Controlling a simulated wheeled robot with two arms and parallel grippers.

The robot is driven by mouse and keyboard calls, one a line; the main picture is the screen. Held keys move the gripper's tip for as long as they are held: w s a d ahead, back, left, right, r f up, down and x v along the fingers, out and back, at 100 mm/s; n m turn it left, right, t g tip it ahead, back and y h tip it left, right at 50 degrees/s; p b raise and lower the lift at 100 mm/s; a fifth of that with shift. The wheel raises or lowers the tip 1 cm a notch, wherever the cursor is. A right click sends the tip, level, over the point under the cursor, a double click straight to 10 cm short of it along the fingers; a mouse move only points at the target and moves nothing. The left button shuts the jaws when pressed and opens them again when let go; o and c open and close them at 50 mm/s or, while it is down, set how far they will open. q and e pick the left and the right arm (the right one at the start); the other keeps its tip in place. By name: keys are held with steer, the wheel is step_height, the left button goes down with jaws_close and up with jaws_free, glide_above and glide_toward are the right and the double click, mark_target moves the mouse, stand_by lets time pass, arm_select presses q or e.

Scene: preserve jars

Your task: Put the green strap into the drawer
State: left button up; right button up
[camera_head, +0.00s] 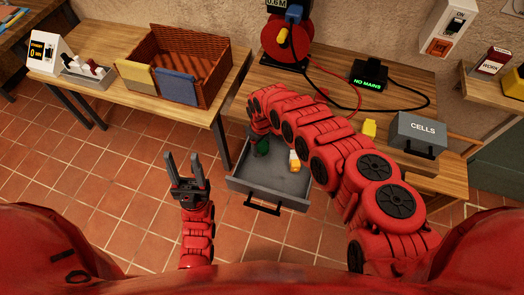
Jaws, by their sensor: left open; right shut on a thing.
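The grey drawer (248,186) is pulled open under the middle workbench. A small dark green thing, which looks like the green strap (262,149), is at the drawer's back left. My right arm arches over the bench edge and its gripper (259,137) points down there, shut on the green strap. The arm partly hides the gripper and strap, and I cannot tell whether the strap touches the drawer floor. My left gripper (187,178) is open and empty, left of the drawer above the tiled floor.
An orange-and-white item (295,161) is inside the drawer. The left table holds a wicker basket (205,50) with yellow and blue cloths over its edge. A grey CELLS box (418,131), a NO MAINS box (368,76) and a red cable reel (286,40) stand on the bench.

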mark_target(262, 151)
steer(key=shift+d+f, duration=0.1)
steer(key=shift+f, duration=0.6)
step_height(262, 151, down, 3)
steer(key=shift+r+b, duration=0.2)
steer(key=shift+b, duration=0.75)
steer(key=shift+f, duration=0.3)
steer(key=shift+r, duration=0.1)
